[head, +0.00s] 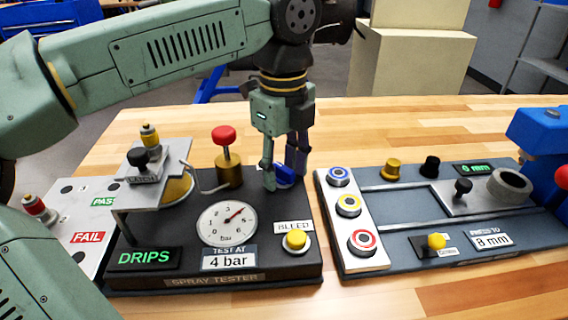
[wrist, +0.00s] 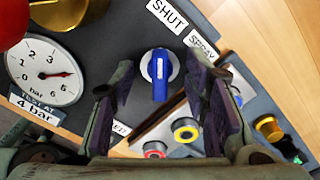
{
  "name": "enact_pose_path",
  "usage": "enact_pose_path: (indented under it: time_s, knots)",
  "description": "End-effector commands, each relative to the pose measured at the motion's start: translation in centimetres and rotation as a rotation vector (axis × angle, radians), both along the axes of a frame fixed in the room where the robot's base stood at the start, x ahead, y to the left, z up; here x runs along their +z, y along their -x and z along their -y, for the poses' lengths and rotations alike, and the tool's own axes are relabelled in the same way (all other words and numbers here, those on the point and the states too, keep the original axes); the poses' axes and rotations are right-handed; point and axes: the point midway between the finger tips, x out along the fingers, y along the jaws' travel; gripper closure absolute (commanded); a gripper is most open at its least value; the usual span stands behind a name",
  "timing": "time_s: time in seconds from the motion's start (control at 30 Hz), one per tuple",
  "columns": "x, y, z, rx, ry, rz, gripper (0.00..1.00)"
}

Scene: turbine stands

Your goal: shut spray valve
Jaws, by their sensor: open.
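The spray valve is a blue knob (wrist: 160,75) with a white line along its bar, on the dark top of the spray tester (head: 186,276). Labels reading SHUT (wrist: 167,14) and SPRAY (wrist: 203,45) are beside it in the wrist view; the bar runs straight down the picture there. In the head view the blue knob (head: 285,180) is partly hidden behind my fingers. My gripper (head: 283,174) points down over it, open and empty. In the wrist view the fingers stand either side of the knob with gaps; I cannot tell their exact height.
A yellow BLEED button (head: 296,239) is in front. A second panel (head: 390,262) with coloured rings is to the right. A DRIPS display (head: 145,257) glows green.

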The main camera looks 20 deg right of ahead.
Motion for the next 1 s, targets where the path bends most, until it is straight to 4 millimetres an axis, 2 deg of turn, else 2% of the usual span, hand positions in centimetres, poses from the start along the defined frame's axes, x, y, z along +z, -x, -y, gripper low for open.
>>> enact_pose_path:
  time_s: [0.27,0.8,1.0]
  knots:
    - [0.7,0.0,0.0,0.000,0.000,0.000,0.58]
    - [4.9,0.0,0.0,0.000,0.000,0.000,0.58]
    - [5.0,0.0,0.0,0.000,0.000,0.000,0.58]
